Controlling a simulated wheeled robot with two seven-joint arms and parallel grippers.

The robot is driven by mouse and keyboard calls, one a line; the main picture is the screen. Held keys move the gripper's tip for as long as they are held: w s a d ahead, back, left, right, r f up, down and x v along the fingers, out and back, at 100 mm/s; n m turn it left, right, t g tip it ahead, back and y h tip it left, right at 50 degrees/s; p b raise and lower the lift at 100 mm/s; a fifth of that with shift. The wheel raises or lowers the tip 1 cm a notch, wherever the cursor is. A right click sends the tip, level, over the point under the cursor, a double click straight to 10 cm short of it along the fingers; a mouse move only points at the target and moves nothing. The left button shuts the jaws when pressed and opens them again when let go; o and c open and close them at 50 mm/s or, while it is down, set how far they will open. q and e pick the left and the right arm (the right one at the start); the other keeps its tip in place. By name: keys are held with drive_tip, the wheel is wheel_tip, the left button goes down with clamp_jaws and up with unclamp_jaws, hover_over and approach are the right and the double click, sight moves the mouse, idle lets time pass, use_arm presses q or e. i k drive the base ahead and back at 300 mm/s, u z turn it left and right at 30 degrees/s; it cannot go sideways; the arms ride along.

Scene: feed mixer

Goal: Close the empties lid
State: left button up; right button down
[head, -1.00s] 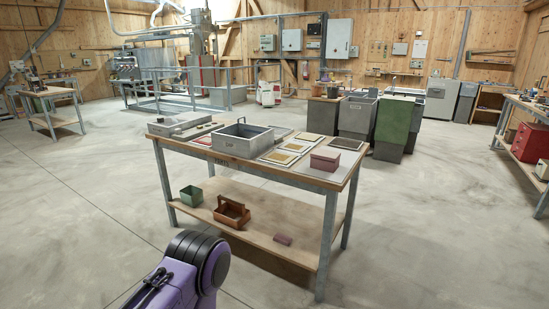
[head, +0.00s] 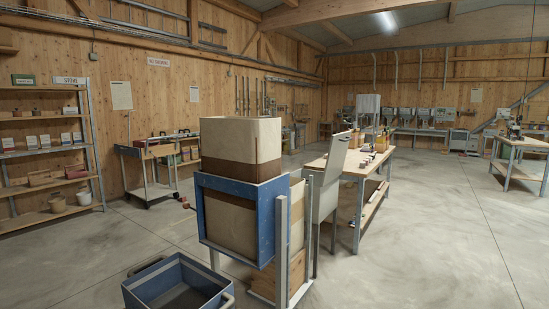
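No label reading empties can be made out in the head view. A grey panel (head: 335,157) stands up steeply, like a raised lid, over a grey bin on legs (head: 325,197) near the middle. The bin is partly hidden by a blue-framed stand (head: 238,218) in front of it, which holds a tall tan and brown bin or sack (head: 241,150). Whether the panel is hinged to the grey bin cannot be seen clearly. Neither of my grippers is in view.
An open blue crate (head: 175,285) lies on the floor at the front left. A wooden workbench (head: 340,165) stands behind the grey bin. Shelves (head: 45,185) line the left, and a trolley (head: 155,185) stands near the back wall.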

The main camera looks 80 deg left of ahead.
sight(337, 153)
drive_tip(key=u, duration=1.5)
drive_tip(key=i, duration=2.6)
drive_tip(key=u, duration=1.1)
